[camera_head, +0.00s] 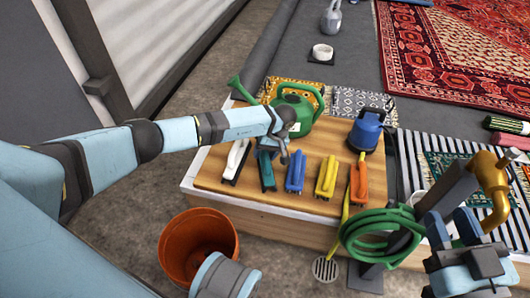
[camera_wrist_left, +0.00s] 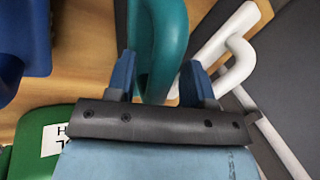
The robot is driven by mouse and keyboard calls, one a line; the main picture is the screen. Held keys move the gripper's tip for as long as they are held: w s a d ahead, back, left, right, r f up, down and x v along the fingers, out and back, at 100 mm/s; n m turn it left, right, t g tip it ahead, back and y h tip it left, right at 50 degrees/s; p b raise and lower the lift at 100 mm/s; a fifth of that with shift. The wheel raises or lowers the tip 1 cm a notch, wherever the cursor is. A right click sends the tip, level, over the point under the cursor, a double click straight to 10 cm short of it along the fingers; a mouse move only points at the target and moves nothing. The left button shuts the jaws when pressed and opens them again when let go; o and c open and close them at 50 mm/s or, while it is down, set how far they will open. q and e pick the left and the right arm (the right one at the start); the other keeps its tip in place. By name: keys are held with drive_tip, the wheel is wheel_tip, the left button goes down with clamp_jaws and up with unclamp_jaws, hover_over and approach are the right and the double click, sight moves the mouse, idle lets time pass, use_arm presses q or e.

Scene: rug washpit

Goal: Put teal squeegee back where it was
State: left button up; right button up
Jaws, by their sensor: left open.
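The teal squeegee (camera_head: 267,172) lies on the wooden tabletop (camera_head: 310,150) in a row, between a white squeegee (camera_head: 235,160) and a blue squeegee (camera_head: 296,172). My left gripper (camera_head: 281,148) is at the far end of the teal squeegee and hides part of it. In the left wrist view the teal handle (camera_wrist_left: 165,40) runs up between the two fingertips of my open left gripper (camera_wrist_left: 160,75). I cannot tell whether the fingers touch it. My right gripper (camera_head: 453,228) is at the lower right, its fingers apart and empty, away from the squeegees.
A yellow squeegee (camera_head: 326,177) and an orange squeegee (camera_head: 359,180) continue the row. A green watering can (camera_head: 298,112) and a blue container (camera_head: 366,133) stand behind. An orange bucket (camera_head: 197,245) stands on the floor. A green hose (camera_head: 375,250) and a brass tap (camera_head: 490,180) are at right.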

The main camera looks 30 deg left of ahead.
use_arm(q)
drive_tip(key=shift+r, duration=0.2)
drive_tip(key=p+v, duration=0.5)
drive_tip(key=v, duration=0.6)
drive_tip(key=shift+r, duration=0.4)
use_arm(e)
drive_tip(key=s+m+g, duration=0.1)
drive_tip(key=s+a+f+m+g, duration=0.1)
drive_tip(key=m, duration=0.1)
drive_tip(key=shift+s+a+f+m+h, duration=0.1)
drive_tip(key=shift+s+a+m+h, duration=0.2)
drive_tip(key=shift+h, duration=0.1)
use_arm(q)
drive_tip(key=shift+w+d, duration=0.1)
drive_tip(key=shift+d, duration=0.05)
use_arm(e)
drive_tip(key=shift+w, duration=0.1)
